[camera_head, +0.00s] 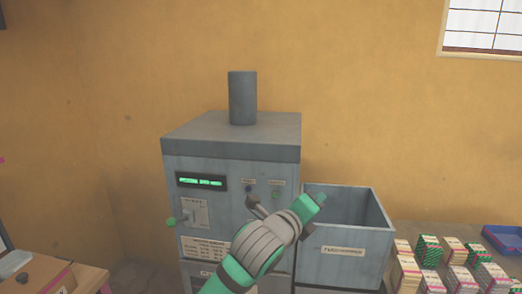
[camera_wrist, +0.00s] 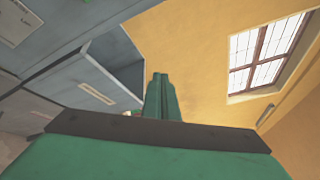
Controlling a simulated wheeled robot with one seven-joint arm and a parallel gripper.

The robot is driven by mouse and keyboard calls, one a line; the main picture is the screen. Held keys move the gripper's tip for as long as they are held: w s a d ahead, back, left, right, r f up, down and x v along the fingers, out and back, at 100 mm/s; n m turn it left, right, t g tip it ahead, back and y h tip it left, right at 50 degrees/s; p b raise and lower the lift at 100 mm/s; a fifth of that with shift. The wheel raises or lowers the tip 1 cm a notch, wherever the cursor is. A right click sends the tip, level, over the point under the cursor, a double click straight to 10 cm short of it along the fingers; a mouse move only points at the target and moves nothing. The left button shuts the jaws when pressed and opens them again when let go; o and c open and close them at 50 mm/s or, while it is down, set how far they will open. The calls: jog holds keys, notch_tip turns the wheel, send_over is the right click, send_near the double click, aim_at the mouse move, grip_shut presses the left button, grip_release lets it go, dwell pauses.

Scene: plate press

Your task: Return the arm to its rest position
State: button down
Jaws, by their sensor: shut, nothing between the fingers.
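My arm reaches up from the bottom of the head view in front of the grey press machine (camera_head: 230,160). My gripper (camera_head: 321,197) is green and shut with nothing held, in front of the open grey bin at the machine's right. In the wrist view my gripper (camera_wrist: 159,76) has its fingers together, pointing up toward the yellow wall. The machine has a lit green display, a lever with a green knob at its left, and small buttons partly near my wrist. My arm hides part of its lower front.
The open grey bin (camera_head: 345,272) stands right of the machine, and it also shows in the wrist view (camera_wrist: 75,90). Stacks of small patterned boxes (camera_head: 430,252) and a blue tray (camera_head: 503,240) lie farther right. A brown box (camera_head: 40,274) is at lower left. A window (camera_head: 485,27) is upper right.

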jog(key=s+a+f+n+t+y, duration=0.2)
jog(key=s+f+n, duration=0.4)
jog(key=f+n, duration=0.35)
jog(key=s+a+f+n+t+y, duration=0.25)
jog(key=s+f+n, duration=0.35)
jog(key=f+n, duration=0.35)
jog(key=s+a+f+n+t+y, duration=0.1)
jog(key=s+f+n+t+y, duration=0.15)
jog(key=s+f+n, duration=0.45)
jog(key=s+a+f+n+g+y, duration=0.1)
jog(key=s+a+f, duration=0.2)
jog(key=s, duration=0.6)
jog(key=s+a+f+n+g, duration=0.2)
jog(key=s+f, duration=0.4)
jog(key=s, duration=0.4)
jog(key=s+a+f+n+g+y, duration=0.1)
jog(key=s+a+f+n, duration=0.1)
jog(key=s, duration=0.8)
notch_tip(320, 180, down, 2)
jog(key=shift+a+f+g+y, duration=0.2)
jog(key=shift+a+g+y, duration=0.1)
jog(key=shift+a, duration=0.5)
